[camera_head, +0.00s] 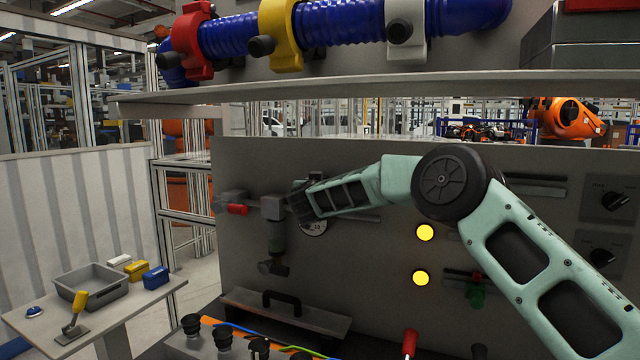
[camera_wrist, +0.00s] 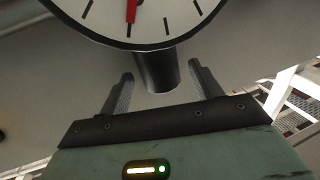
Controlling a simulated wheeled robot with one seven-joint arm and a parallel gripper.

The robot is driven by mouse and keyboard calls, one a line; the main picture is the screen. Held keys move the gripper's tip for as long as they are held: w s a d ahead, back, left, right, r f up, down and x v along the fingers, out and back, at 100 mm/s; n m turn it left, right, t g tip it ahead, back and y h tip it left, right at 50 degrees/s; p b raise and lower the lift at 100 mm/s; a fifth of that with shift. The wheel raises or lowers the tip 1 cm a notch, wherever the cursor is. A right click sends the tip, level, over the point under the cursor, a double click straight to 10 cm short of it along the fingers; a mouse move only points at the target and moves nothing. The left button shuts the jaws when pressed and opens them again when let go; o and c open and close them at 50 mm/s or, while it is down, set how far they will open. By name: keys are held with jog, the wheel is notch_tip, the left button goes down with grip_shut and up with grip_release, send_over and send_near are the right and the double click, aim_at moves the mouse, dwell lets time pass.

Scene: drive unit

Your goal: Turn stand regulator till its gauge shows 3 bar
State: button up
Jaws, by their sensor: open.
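In the wrist view a white round gauge (camera_wrist: 150,18) fills the top, cut off by the frame. Its red needle (camera_wrist: 131,10) points down in the picture; no numbers are readable. Below its rim is a dark cylinder (camera_wrist: 157,72), either a stem or the regulator's knob. My gripper (camera_wrist: 160,78) is open, with a finger on each side of this cylinder and visible gaps. In the head view my gripper (camera_head: 298,203) is at the grey panel, partly covering the gauge (camera_head: 314,229). A grey fitting (camera_head: 272,208) is just left of it.
Two yellow lamps (camera_head: 425,232) and black rotary switches (camera_head: 604,201) are to the right. A shelf (camera_head: 380,86) with a blue hose (camera_head: 340,24) overhangs. A side table (camera_head: 140,296) holds a grey bin (camera_head: 90,288).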

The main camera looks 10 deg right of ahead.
jog(key=c, duration=1)
jog(key=shift+y+b, duration=0.3)
